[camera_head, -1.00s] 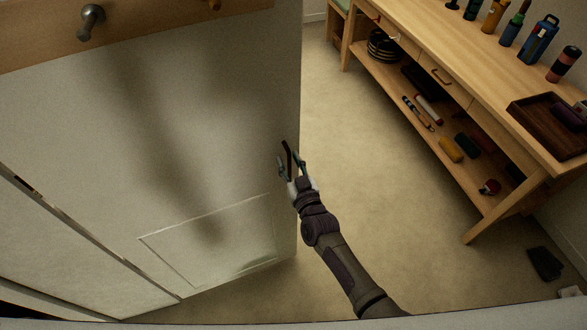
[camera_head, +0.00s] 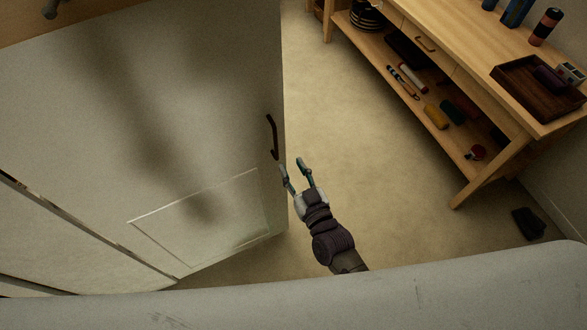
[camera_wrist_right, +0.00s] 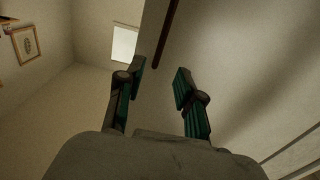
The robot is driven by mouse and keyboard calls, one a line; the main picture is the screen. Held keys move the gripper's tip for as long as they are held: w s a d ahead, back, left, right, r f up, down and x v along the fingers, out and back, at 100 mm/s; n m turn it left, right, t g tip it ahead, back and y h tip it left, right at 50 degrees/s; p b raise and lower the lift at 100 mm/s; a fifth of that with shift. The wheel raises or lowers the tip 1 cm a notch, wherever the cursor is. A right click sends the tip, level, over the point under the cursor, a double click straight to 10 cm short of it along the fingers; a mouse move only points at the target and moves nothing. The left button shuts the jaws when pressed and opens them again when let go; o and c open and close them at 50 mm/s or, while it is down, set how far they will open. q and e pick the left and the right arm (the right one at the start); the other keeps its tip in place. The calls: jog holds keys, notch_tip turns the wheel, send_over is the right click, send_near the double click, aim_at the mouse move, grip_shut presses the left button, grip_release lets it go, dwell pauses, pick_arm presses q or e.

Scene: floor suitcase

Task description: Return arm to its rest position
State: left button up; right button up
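My right gripper (camera_head: 298,176) is open and empty in the head view, just to the right of and below the dark door handle (camera_head: 271,137). The handle is on the right edge of a pale door (camera_head: 200,110). In the right wrist view my right gripper (camera_wrist_right: 158,86) shows two teal-lined fingers spread apart with nothing between them. The dark handle (camera_wrist_right: 166,38) is beyond the fingertips in that view, apart from them. My left gripper is in neither view.
A wooden workbench (camera_head: 450,50) with a lower shelf stands at the right, with a dark wooden tray (camera_head: 505,78) on top. A dark object (camera_head: 528,224) lies on the floor beside it. Carpet between door and bench is clear. A pale surface (camera_head: 300,300) crosses the bottom.

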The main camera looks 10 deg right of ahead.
jog(key=s+d+f+g+h+b, duration=0.15)
jog(key=s+f, duration=0.25)
jog(key=f, duration=0.5)
jog(key=s+d+f+g, duration=0.3)
jog(key=s+f, duration=0.1)
jog(key=f, duration=0.5)
jog(key=s+d+f+g+h, duration=0.1)
jog(key=s+d+f+g, duration=0.2)
jog(key=f, duration=0.6)
jog(key=s+d+f+g+h, duration=0.1)
jog(key=s+d+f+g, duration=0.2)
jog(key=s+f, duration=0.3)
jog(key=s+d+f+g+h+b, duration=0.1)
jog(key=s+d+f, duration=0.3)
jog(key=s, duration=0.9)
jog(key=s+d+f+m+g+h+b, duration=0.1)
jog(key=s+d+f+g, duration=0.3)
jog(key=s+f, duration=0.3)
jog(key=s, duration=0.3)
jog(key=shift+d+f+g, duration=0.25)
jog(key=shift+f+g, duration=0.05)
jog(key=shift+g, duration=0.05)
jog(key=shift+w+a, duration=0.1)
